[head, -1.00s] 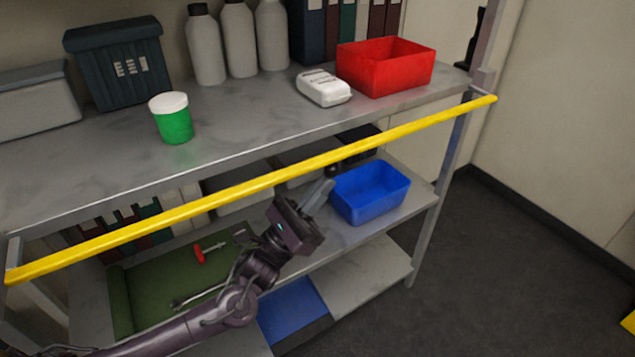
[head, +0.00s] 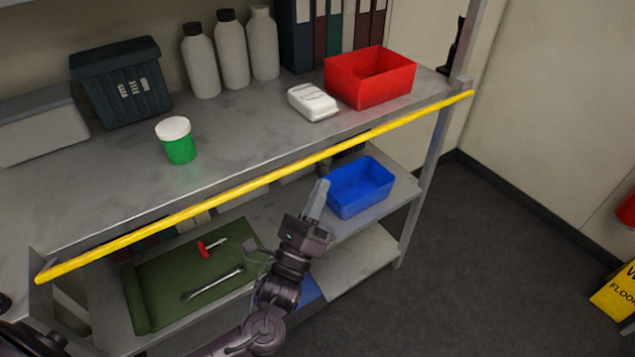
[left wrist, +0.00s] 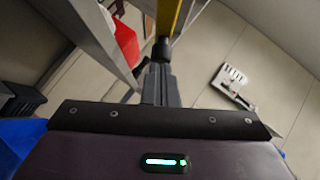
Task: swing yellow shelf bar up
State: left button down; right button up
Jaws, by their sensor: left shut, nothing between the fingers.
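The yellow shelf bar (head: 255,184) runs across the front of the shelving in the head view, from lower left to upper right, close along the top shelf's front edge. My left gripper (head: 318,192) points up just below the bar, right of its middle, in front of the lower shelf. Its fingers are shut and empty. In the left wrist view the fingers (left wrist: 160,65) are together, and part of the yellow bar (left wrist: 168,16) shows beyond their tips. I cannot tell whether they touch it. My right gripper is not in view.
The top shelf (head: 250,135) holds a green jar (head: 179,147), a white pack (head: 313,102), a red bin (head: 370,78) and bottles. Below are a blue bin (head: 361,187) and a green mat (head: 165,302) with tools. Floor at right is open, with a yellow sign (head: 615,293).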

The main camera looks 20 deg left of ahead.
aim_at(315, 159)
pick_arm(q)
jog(key=r+n+g+y+p, duration=0.1)
jog(key=r+n+y+p, duration=0.1)
jog(key=p, duration=0.4)
jog(key=r+n+g+y+p, duration=0.2)
jog(key=r+n+p, duration=0.1)
jog(key=n+p, duration=0.2)
jog(key=r+n+g+y+p, duration=0.2)
jog(key=n+p, duration=0.1)
jog(key=p, duration=0.5)
jog(key=shift+w+a+r+n, duration=0.3)
jog(key=shift+a+n, duration=0.1)
jog(key=a+r+p, duration=0.1)
jog(key=p, duration=0.1)
jog(key=shift+w+p, duration=0.3)
jog(key=shift+w, duration=0.05)
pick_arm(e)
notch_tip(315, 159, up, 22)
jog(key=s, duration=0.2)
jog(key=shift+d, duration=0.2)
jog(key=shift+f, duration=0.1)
pick_arm(q)
jog(key=shift+r, duration=0.1)
